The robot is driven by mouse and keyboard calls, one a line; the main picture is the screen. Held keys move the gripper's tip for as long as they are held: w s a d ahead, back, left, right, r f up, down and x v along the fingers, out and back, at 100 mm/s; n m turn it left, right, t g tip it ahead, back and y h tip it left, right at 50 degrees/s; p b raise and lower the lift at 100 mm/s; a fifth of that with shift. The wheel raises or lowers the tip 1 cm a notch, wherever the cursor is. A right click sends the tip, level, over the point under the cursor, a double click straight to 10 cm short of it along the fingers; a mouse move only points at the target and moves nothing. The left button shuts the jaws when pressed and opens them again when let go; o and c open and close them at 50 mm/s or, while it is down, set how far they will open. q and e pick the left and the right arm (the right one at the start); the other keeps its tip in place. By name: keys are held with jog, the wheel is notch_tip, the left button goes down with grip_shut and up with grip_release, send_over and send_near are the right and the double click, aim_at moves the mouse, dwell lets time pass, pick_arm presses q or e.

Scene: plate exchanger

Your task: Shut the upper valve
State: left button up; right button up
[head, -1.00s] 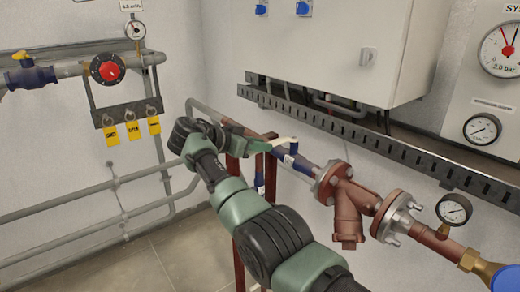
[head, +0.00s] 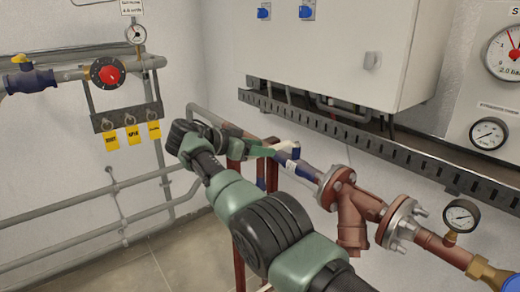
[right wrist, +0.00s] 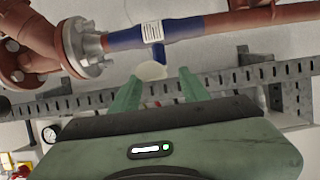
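A blue valve body (head: 303,171) with a white label sits on the brown pipe, left of a flanged fitting. It also shows at the top of the right wrist view (right wrist: 155,35), with a short blue part hanging from it and a pale rounded piece near the fingers. My right gripper (head: 275,149) is at this valve. In the right wrist view its two green fingers (right wrist: 160,78) are apart, with the pale piece around their tips; I cannot tell whether they touch it. Another blue part (head: 262,172) shows lower, partly hidden behind my arm. My left gripper is out of view.
A grey cabinet (head: 335,45) and a slotted rail (head: 350,135) are above and behind the pipe. A brown strainer (head: 352,215) and a gauge (head: 461,216) are to the right. A yellow-handled valve (head: 30,78) is at far left.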

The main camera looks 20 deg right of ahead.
jog(key=shift+a, duration=0.1)
jog(key=shift+s+a, duration=0.15)
jog(key=shift+a, duration=0.05)
jog(key=v, duration=0.4)
jog(key=shift+a+r+b, duration=0.2)
jog(key=shift+a+b, duration=0.05)
jog(key=shift+b, duration=0.1)
jog(key=p+v, duration=0.2)
jog(key=p, duration=0.2)
jog(key=shift+s+a, duration=0.1)
jog(key=shift+a, duration=0.1)
